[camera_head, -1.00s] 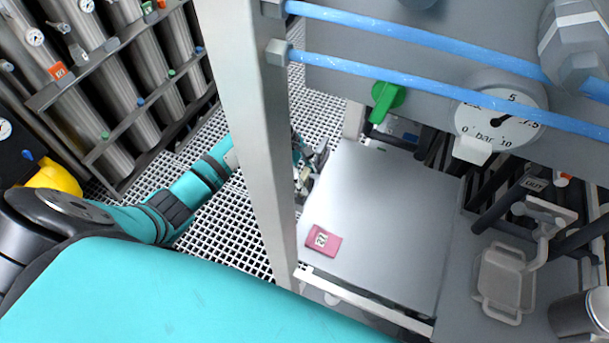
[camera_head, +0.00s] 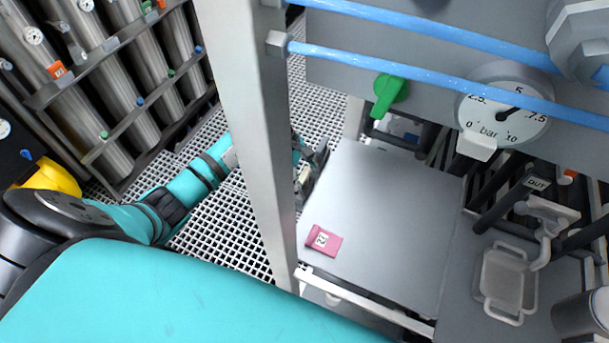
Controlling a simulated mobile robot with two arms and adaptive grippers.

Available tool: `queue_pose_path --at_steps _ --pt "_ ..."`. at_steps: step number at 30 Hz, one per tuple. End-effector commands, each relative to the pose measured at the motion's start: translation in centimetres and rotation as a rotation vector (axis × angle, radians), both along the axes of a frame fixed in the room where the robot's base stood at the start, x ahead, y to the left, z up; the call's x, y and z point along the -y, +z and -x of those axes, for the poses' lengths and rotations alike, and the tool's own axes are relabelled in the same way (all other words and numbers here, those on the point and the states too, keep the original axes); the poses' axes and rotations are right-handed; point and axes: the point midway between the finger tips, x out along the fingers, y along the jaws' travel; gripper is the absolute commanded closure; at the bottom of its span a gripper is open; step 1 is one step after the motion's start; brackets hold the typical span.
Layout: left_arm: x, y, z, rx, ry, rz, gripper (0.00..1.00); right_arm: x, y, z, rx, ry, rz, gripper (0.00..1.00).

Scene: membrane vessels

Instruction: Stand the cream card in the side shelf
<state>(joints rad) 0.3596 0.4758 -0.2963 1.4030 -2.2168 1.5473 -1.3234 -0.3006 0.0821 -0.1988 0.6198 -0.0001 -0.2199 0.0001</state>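My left gripper (camera_head: 314,168) is at the left edge of a flat grey shelf plate (camera_head: 385,215), partly hidden behind an upright metal post. Its fingers are small and dark here, and I cannot tell whether they are open or shut. A small pale patch shows at the fingers, too small to identify. I cannot make out a cream card for certain. A pink card (camera_head: 324,241) with a white label lies near the plate's front left corner, apart from the gripper. My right gripper is not in view.
The upright post (camera_head: 247,130) stands between my arm and the plate. Blue pipes, a green valve handle (camera_head: 388,92) and a pressure gauge (camera_head: 503,105) are above the plate's back. A pale tray (camera_head: 507,280) is at the right. Most of the plate is clear.

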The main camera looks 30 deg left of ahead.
Motion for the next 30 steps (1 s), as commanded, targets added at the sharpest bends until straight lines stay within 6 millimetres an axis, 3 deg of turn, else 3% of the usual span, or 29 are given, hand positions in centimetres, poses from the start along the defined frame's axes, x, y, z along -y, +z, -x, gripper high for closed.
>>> queue_pose_path --at_steps 10,24,30 --pt "-0.4 0.9 -0.1 0.003 0.001 -0.001 0.13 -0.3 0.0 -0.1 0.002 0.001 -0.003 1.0" --pt "-4.0 9.3 0.1 0.003 0.0 -0.003 0.13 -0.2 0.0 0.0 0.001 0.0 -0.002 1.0" --pt "-4.6 10.9 0.2 -0.001 0.001 0.0 0.13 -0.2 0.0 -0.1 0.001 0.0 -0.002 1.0"
